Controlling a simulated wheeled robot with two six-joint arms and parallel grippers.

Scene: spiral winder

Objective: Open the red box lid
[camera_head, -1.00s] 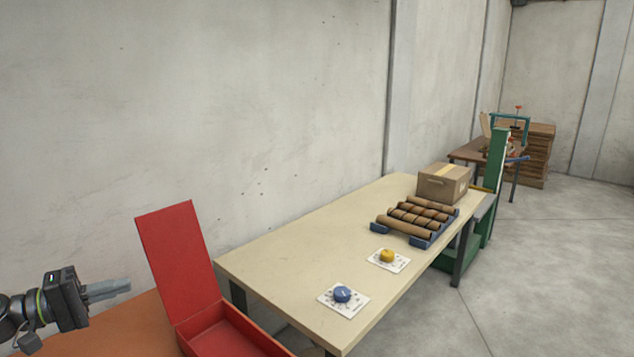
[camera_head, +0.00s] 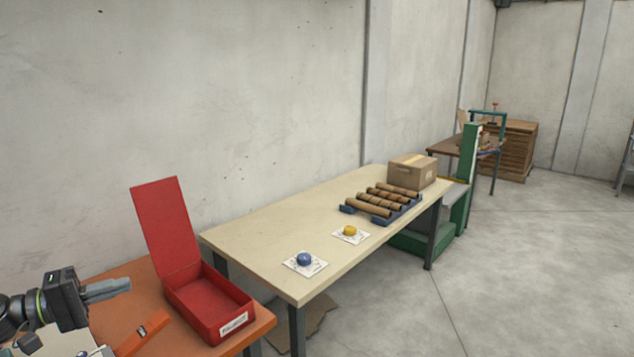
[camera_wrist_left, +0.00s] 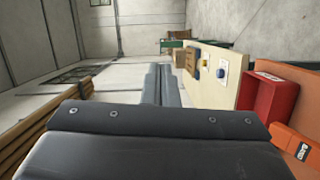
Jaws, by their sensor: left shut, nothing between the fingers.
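The red box (camera_head: 205,302) sits on the orange table (camera_head: 262,322) at the lower left of the head view. Its red lid (camera_head: 163,226) stands up at the back, tilted slightly backward, so the box is open. Its inside looks empty. A white label is on its front. My left gripper (camera_head: 128,284) is shut and empty, left of the box and apart from the lid. In the left wrist view the shut fingers (camera_wrist_left: 161,85) point away from me, and the red box (camera_wrist_left: 268,100) is at the right. My right gripper is not in view.
A cream table (camera_head: 260,230) holds a blue knob (camera_head: 304,259), a yellow knob (camera_head: 350,231), brown rolls (camera_head: 368,209) on a blue rack and a cardboard box (camera_head: 412,171). An orange object (camera_head: 143,335) lies near my left arm. The floor at right is clear.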

